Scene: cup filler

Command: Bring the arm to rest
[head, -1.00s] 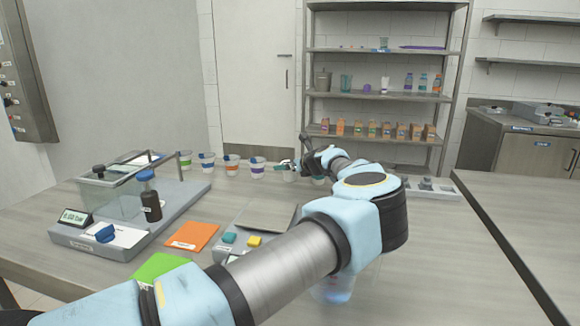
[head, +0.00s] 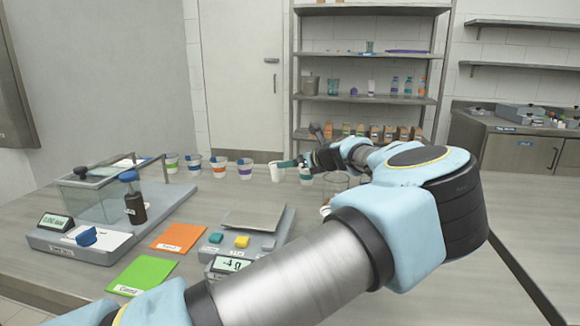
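My arm crosses from the lower left to the right, then bends back to the left over the table. My gripper (head: 291,163) is at the back of the table, small and pointing left. Teal parts show at its tip, close to a plain white cup (head: 276,171). I cannot tell whether it touches the cup or whether its fingers are open or shut. Another cup (head: 305,176) shows just below the gripper, partly covered by it.
Several cups with coloured bands, such as the purple-banded one (head: 245,169), stand in a row at the back. A scale (head: 255,217) is beside my arm, with its display (head: 230,264) showing. A glass-boxed balance (head: 92,190) stands left. The table's right part is mostly clear.

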